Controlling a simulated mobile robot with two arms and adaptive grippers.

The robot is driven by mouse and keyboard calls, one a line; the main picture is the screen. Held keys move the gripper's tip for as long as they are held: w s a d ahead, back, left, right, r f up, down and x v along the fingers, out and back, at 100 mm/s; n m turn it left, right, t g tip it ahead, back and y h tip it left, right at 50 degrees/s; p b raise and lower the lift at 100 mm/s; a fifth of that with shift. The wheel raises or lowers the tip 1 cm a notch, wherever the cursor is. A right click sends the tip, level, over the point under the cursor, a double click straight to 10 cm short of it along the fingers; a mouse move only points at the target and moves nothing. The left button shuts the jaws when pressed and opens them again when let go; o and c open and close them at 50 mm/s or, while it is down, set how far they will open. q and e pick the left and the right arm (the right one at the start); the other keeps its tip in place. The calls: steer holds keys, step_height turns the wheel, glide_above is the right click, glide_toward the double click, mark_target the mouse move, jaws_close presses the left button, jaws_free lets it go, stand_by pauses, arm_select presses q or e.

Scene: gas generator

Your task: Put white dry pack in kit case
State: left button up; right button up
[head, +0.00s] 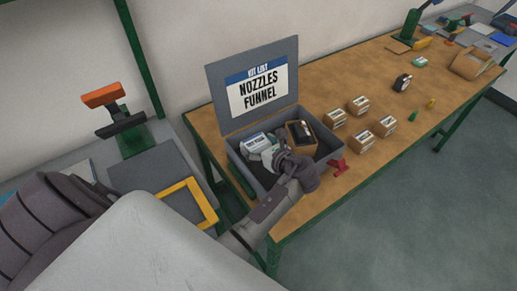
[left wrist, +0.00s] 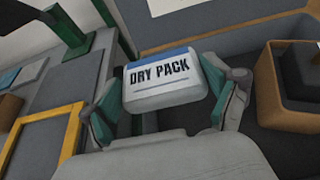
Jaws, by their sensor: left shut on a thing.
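The white dry pack (left wrist: 163,82), with a blue band and the words DRY PACK, is between the fingers of my left gripper (left wrist: 165,108). In the head view the dry pack (head: 255,143) is over or inside the left part of the open kit case (head: 241,168). My left gripper (head: 268,152) is shut on it from the near side. I cannot tell whether the pack touches the case floor. The case lid stands up and carries a sheet (head: 262,88) reading KIT LIST, NOZZLES, FUNNEL. My right gripper is not in view.
A brown box (head: 301,137) with a dark item stands in the case's right part. Several small cartons (head: 358,105) and a black item (head: 402,82) are on the wooden table (head: 330,70). A yellow frame (head: 203,203) lies on the grey bench at left.

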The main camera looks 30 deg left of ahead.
mark_target(258, 151)
arm_select(q)
step_height(258, 151, down, 3)
steer(key=shift+f, duration=0.1)
steer(key=shift+f, duration=0.1)
steer(key=shift+f, duration=0.5)
steer(key=o, duration=0.9)
steer(key=shift+r, duration=0.1)
